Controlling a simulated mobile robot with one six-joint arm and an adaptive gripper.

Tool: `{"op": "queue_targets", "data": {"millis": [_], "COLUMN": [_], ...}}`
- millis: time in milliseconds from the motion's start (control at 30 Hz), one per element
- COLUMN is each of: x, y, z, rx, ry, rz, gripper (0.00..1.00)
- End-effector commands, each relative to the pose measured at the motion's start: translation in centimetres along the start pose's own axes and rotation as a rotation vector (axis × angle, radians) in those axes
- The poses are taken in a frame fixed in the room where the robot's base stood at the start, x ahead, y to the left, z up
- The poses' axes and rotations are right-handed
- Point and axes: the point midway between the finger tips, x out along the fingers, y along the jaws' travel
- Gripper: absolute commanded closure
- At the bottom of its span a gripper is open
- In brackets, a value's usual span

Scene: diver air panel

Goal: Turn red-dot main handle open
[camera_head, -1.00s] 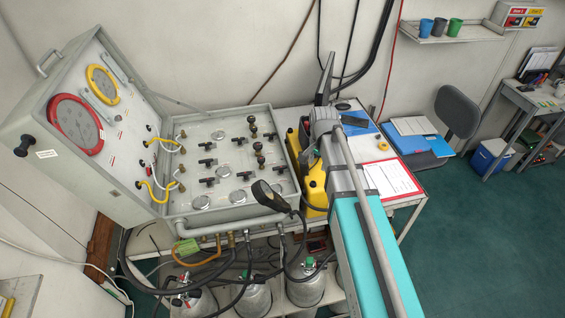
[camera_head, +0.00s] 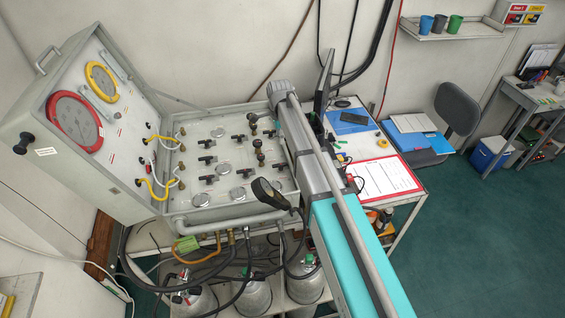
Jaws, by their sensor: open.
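The open grey air-panel case has a flat face (camera_head: 222,152) with several black handles, such as one at the upper middle (camera_head: 239,138), one at the left (camera_head: 206,159) and one at the lower left (camera_head: 210,179). I cannot make out a red dot on any handle, so I cannot tell which is the red-dot main handle. My arm reaches over the right edge of the panel, its end joint above the back right corner. The panel's right strip is also covered by my arm.
The raised lid carries a red-ringed gauge (camera_head: 76,122) and a yellow-ringed gauge (camera_head: 101,82). Gas cylinders (camera_head: 254,292) stand below. A red-edged sheet (camera_head: 383,178) lies on the right table.

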Motion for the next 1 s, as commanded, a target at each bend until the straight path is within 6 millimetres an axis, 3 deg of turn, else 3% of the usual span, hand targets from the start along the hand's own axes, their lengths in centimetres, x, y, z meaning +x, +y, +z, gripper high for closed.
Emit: {"op": "queue_targets", "data": {"millis": [367,1000], "x": [0.6,5.2], "y": [0.0,0.0], "z": [0.0,0.0], "rx": [-0.002,-0.002], "ry": [0.0,0.0], "rz": [0.0,0.0], "gripper": [0.46,0.46]}}
